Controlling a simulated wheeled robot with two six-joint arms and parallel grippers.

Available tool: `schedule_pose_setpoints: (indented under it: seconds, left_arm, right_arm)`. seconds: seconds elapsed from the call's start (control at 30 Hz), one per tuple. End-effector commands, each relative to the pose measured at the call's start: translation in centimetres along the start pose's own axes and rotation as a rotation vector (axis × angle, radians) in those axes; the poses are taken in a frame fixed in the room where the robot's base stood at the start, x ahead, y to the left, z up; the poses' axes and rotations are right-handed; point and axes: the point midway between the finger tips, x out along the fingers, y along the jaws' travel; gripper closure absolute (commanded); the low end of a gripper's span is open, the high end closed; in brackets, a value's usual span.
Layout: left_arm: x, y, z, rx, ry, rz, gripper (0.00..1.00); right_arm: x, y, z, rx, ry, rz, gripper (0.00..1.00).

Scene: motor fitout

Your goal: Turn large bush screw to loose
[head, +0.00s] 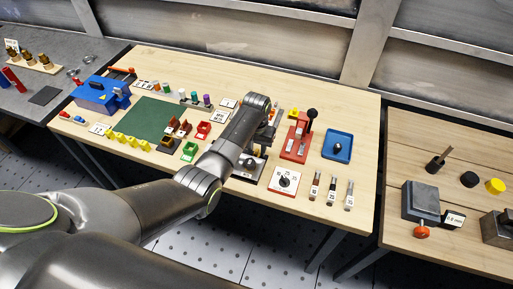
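My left arm reaches in from the lower left across the workbench (350,115). Its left gripper (262,141) points down over the middle of the bench, partly behind my own wrist, and its fingertips are too small and hidden to read. Just below it is a grey metal block (250,167) with a dark part on top, partly covered by my arm. Beside it on the right stands a white square block (284,182) with a small dark upright screw or pin and a printed label. I cannot tell which of these holds the large bush screw. My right gripper is not in view.
A red press (295,147) with a black knob and a blue tray (337,146) stand right of the gripper. Several labelled tools (331,190) lie near the front edge. A green mat (155,119) and blue machine (100,95) are left. A second bench (450,150) is right.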

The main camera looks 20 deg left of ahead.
Motion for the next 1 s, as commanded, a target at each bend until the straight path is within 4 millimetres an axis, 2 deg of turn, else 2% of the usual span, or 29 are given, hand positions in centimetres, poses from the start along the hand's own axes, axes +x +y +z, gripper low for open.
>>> schedule_pose_setpoints:
  seconds: [0.23, 0.47, 0.77, 1.0]
  left_arm:
    - [0.1, 0.0, 0.0, 0.000, -0.001, 0.000, 0.70]
    - [0.0, 0.0, 0.0, 0.000, -0.001, 0.000, 1.00]
    - [0.0, 0.0, 0.0, -0.011, -0.001, 0.000, 1.00]
    - [-0.2, 0.0, 0.0, -0.100, -0.002, 0.000, 1.00]
  right_arm:
    - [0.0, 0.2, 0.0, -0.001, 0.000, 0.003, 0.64]
    - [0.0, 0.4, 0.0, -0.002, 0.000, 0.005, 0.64]
    - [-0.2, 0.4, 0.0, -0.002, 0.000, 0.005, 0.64]
    - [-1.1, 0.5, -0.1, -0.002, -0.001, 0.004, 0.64]
